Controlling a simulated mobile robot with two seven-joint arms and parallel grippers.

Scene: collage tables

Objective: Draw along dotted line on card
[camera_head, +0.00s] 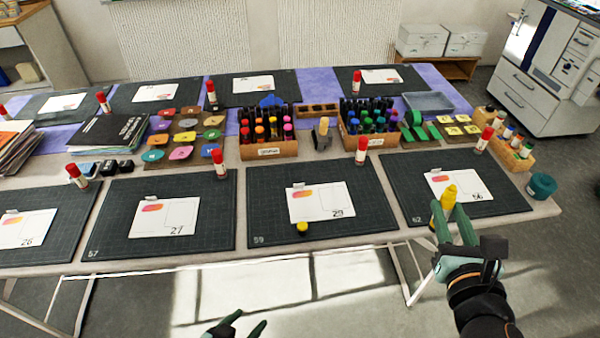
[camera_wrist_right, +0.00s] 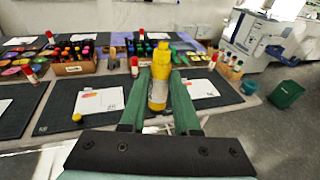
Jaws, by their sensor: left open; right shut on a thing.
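My right gripper (camera_head: 452,226) is shut on a yellow marker (camera_head: 447,197), held roughly upright over the front of the right-hand mat (camera_head: 500,205). The marker also shows between the green fingers in the right wrist view (camera_wrist_right: 158,88). Whether its lower end touches the mat cannot be told. A white card (camera_head: 470,185) with an orange-pink patch and a faint line lies just behind the marker, partly hidden. Another card (camera_head: 325,205), numbered 29, lies on the middle mat (camera_head: 270,230). A small yellow cap (camera_head: 302,228) sits at its front edge. My left gripper (camera_head: 238,327) is open and empty below the table's front edge.
Red-capped glue sticks (camera_head: 362,150) stand on the mats. Wooden marker boxes (camera_head: 270,150) and (camera_head: 355,137), a wooden holder (camera_head: 515,155) and a teal round container (camera_head: 542,186) stand behind or to the right. The floor in front is clear.

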